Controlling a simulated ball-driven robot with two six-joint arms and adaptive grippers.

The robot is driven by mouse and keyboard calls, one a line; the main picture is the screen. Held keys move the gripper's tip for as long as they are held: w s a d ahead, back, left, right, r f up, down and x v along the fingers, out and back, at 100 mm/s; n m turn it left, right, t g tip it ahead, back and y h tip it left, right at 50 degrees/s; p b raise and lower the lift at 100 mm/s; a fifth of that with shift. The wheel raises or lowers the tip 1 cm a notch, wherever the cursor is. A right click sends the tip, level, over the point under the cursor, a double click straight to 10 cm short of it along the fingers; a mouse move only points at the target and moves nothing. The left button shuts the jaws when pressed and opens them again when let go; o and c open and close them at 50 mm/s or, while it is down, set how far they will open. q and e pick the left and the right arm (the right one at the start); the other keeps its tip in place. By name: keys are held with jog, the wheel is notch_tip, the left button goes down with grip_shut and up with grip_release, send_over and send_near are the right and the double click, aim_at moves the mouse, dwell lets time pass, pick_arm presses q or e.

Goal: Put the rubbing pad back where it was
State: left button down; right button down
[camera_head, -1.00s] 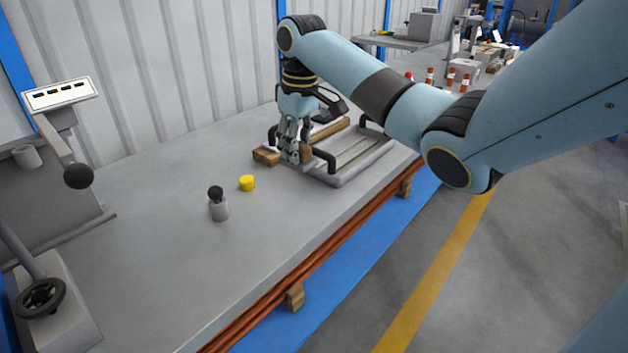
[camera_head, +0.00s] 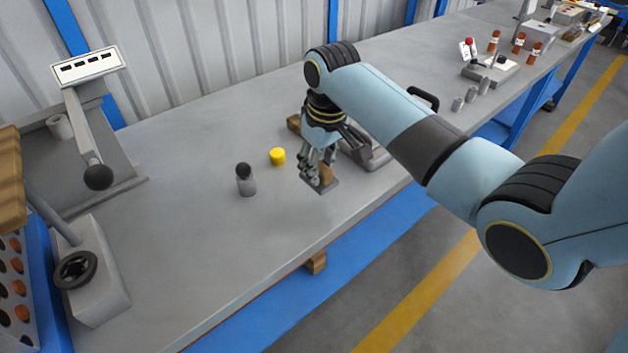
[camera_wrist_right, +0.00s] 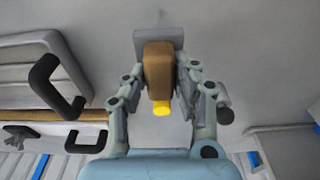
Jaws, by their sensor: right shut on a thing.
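The rubbing pad is a grey plate with a brown block grip (camera_head: 325,175). It also shows in the right wrist view (camera_wrist_right: 158,70), with its plate beyond the grip. My right gripper (camera_head: 318,163) is shut on the brown grip, fingers on both sides. The plate is low over the bench top, in front of the grey frame; I cannot tell if it touches the bench. My left gripper is not in view.
The grey frame with black handles (camera_wrist_right: 40,72) is partly hidden by my right arm in the head view. A yellow round piece (camera_head: 277,156) and a grey weight with black knob (camera_head: 246,181) stand left of the pad. The bench front (camera_head: 220,260) is clear.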

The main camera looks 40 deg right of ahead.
jog(key=shift+w+f, duration=0.55)
jog(key=shift+w, duration=0.3)
jog(key=shift+f+b, duration=0.35)
jog(key=shift+f, duration=1.6)
jog(key=shift+f, duration=0.1)
jog(key=c, duration=1)
grip_release()
jog(key=shift+c, duration=0.2)
jog(key=shift+r, duration=0.45)
jog(key=r, duration=0.3)
jog(key=s+r+p, duration=0.1)
jog(key=r, duration=0.3)
jog(key=r+p, duration=0.1)
jog(key=r, duration=0.3)
jog(key=shift+s+r, duration=0.1)
jog(key=shift+s, duration=0.1)
